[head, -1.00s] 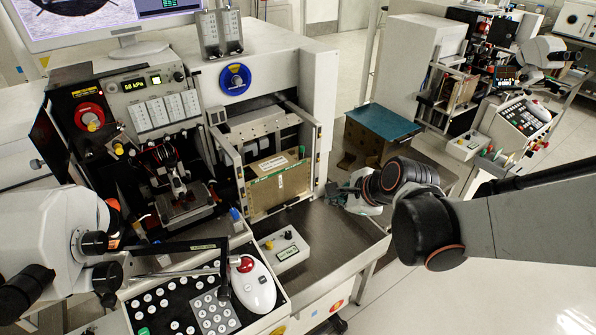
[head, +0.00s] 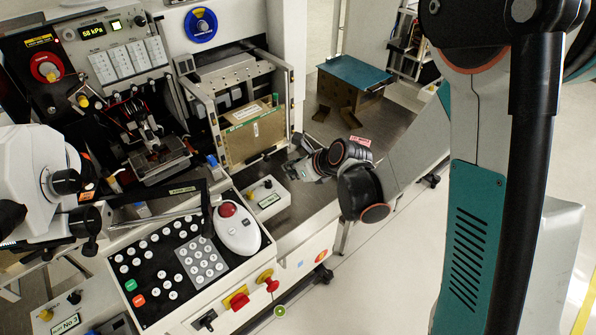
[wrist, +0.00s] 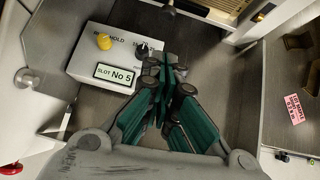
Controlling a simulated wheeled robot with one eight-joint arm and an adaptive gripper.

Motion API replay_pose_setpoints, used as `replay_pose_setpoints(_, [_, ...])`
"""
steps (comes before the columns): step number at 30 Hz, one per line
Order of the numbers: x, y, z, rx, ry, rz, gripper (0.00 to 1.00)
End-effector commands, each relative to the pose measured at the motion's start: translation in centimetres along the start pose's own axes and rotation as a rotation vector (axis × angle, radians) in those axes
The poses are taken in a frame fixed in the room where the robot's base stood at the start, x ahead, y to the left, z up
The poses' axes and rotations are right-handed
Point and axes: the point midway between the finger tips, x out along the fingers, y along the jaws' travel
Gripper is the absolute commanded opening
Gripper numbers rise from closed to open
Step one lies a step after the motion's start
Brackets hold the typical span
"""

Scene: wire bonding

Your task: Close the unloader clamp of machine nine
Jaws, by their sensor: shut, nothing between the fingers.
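A small white control box (head: 262,196) sits on the grey ledge below the unloader frame. The wrist view shows it close up, with a yellow knob (wrist: 104,41), a black knob (wrist: 142,49) and a label reading "SLOT No 5" (wrist: 118,74). I see no machine nine label, and I cannot tell which part is the clamp. A brown magazine with a green band (head: 252,138) stands in the unloader frame (head: 199,110). My gripper (head: 292,171) is shut and empty, right of the box. In the wrist view its teal fingers (wrist: 164,68) overlap the box's right edge.
A brown stand with a blue-green top (head: 355,73) is behind my gripper. A pink tag (wrist: 293,108) lies at right. Floor is free at right.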

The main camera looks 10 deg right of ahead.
Motion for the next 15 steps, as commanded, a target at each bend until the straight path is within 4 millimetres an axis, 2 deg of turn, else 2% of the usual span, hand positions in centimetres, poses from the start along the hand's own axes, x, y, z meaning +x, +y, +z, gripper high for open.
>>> replay_pose_setpoints(1, [1.4, 0.1, -0.2, -0.001, -0.001, 0.002, 0.0])
replay_pose_setpoints(6, [4.5, 0.1, -0.2, -0.002, 0.0, 0.001, 0.0])
replay_pose_setpoints(9, [5.4, 0.1, 1.1, -0.002, 0.0, 0.002, 0.0])
replay_pose_setpoints(15, [6.6, 0.1, 2.4, -0.002, 0.0, 0.0, 0.0])
